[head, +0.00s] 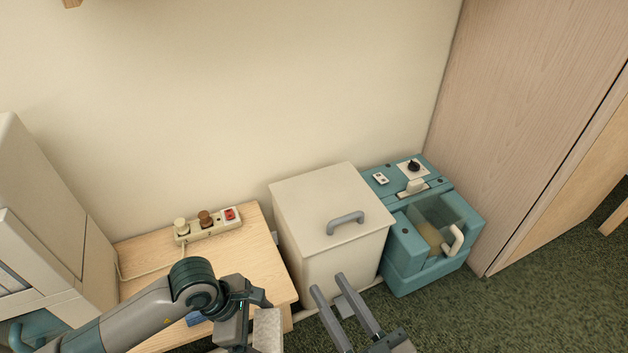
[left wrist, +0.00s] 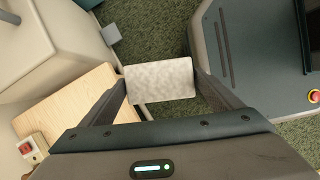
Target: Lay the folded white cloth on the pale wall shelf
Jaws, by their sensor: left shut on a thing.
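The folded white cloth (left wrist: 160,80) is a flat, pale, mottled rectangle between the two fingers of my left gripper (left wrist: 159,88) in the left wrist view. The left gripper is shut on it. In the head view the cloth (head: 267,328) shows at the bottom edge, beside the left gripper (head: 238,322); its lower part is cut off. My right gripper (head: 330,284) is open and empty, its two fingers apart in front of the cream bin. A small piece of pale wood (head: 73,3) shows at the top left edge; I cannot tell if it belongs to the wall shelf.
A wooden table (head: 150,249) with a power strip (head: 208,228) stands at the left, beside a pale cabinet (head: 45,225). A cream lidded bin (head: 305,205) and a teal machine (head: 405,263) stand against the wall. The upper wall is bare. Green carpet is free at the right.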

